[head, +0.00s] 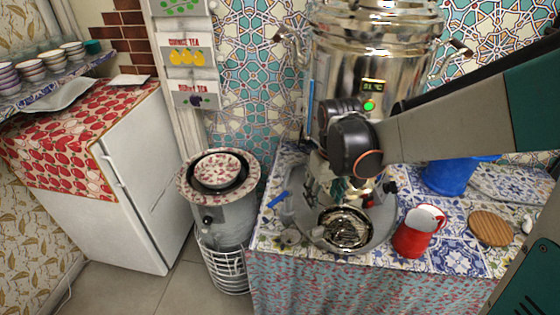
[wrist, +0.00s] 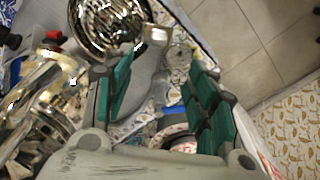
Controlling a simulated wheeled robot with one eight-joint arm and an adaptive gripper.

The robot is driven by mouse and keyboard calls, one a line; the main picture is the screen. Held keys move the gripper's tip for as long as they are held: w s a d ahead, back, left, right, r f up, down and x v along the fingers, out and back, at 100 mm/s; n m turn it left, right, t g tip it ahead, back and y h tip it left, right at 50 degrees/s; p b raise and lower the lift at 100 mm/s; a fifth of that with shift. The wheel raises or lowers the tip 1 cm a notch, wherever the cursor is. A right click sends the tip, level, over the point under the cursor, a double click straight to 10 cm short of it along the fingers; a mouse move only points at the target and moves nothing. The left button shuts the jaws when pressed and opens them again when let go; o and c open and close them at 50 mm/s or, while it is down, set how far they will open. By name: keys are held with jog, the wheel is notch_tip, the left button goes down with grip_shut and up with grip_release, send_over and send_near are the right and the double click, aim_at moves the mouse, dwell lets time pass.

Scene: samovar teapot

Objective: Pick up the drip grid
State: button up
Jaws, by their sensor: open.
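The drip grid (head: 348,229) is a round, shiny metal grille lying on the grey metal tray (head: 383,236) below the samovar (head: 345,60). In the wrist view the drip grid (wrist: 106,22) shows at the top left, beyond my fingertips and off to the left. My gripper (head: 343,187) hangs in front of the samovar, above and behind the grid. In the wrist view my gripper (wrist: 165,70) has its two teal fingers spread, with nothing held between them. The samovar's lower body is partly hidden by my arm.
A red mug (head: 418,232) stands right of the tray, with a round wooden trivet (head: 490,228) farther right. A blue container (head: 448,176) is behind the mug. A small glass item (head: 290,237) sits left of the grid. A metal cylinder topped with bowls (head: 222,215) stands beyond the table's left edge.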

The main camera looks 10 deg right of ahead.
jog(key=w+f, duration=0.1)
jog(key=f, duration=0.1)
jog(key=b, duration=0.3)
send_near(318, 228)
jog(key=shift+g, duration=0.3)
jog(key=f, duration=0.5)
jog(key=shift+w+a, duration=0.1)
jog(key=shift+w, duration=0.15)
notch_tip(318, 228, down, 5)
jog(key=shift+f+b, duration=0.15)
jog(key=shift+b, duration=1.1)
grip_shut()
